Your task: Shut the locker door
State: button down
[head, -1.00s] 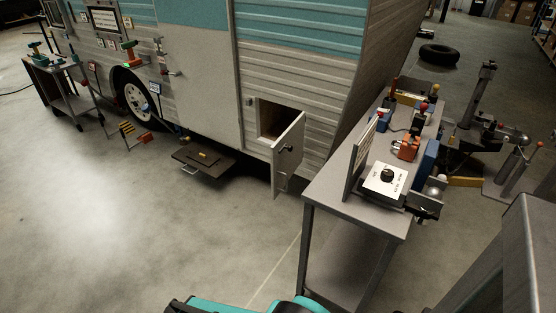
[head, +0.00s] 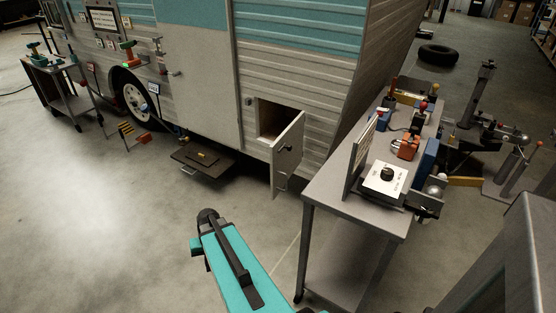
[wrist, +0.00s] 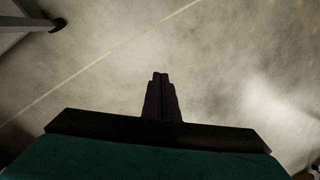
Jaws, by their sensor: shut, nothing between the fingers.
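The locker door (head: 287,155) is a pale panel with a dark knob, low on the camper's side. It stands open, swung out to the right of the dark square locker opening (head: 271,122). My gripper (wrist: 160,76) shows in the wrist view with its fingers together and empty, over bare floor. In the head view my teal arm rises from the bottom middle, well short of the door and not touching it. The gripper's fingers cannot be made out in the head view.
A grey workbench (head: 325,197) with several tools and a dial box (head: 385,177) stands close to the right of the door. A fold-out step (head: 202,160) juts out left of the locker. The floor (head: 150,240) in front is clear.

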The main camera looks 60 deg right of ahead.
jog(key=w+d+r+m+t, duration=0.1)
jog(key=d+r, duration=0.3)
jog(key=d, duration=0.3)
jog(key=w+d+r+m+t, duration=0.1)
jog(key=d+r+m, duration=0.15)
jog(key=d, duration=0.45)
jog(key=s+d+r+m+t+h, duration=0.1)
jog(key=s+d+r+h, duration=0.1)
jog(key=s+d+r, duration=0.2)
jog(key=s+d+r+m+t+h, duration=0.1)
jog(key=s+d+r, duration=0.3)
jog(key=d+r, duration=0.7)
jog(key=s+d+r+m+t+h, duration=0.1)
jog(key=s+d+r, duration=0.4)
jog(key=d, duration=0.9)
notch_tip(320, 180, up, 3)
jog(key=shift+d+f+m+h+b, duration=0.2)
jog(key=shift+m+h+b, duration=0.25)
jog(key=shift+m+h, duration=0.5)
jog(key=shift+w+f, duration=0.1)
jog(key=shift+w, duration=0.05)
jog(key=p, duration=0.1)
send_near(275, 162)
notch_tip(275, 162, down, 3)
jog(key=d, duration=0.2)
jog(key=shift+w+a+f, duration=0.1)
jog(key=shift+w, duration=0.35)
jog(key=shift+w+a+f, duration=0.1)
jog(key=shift+w, duration=0.35)
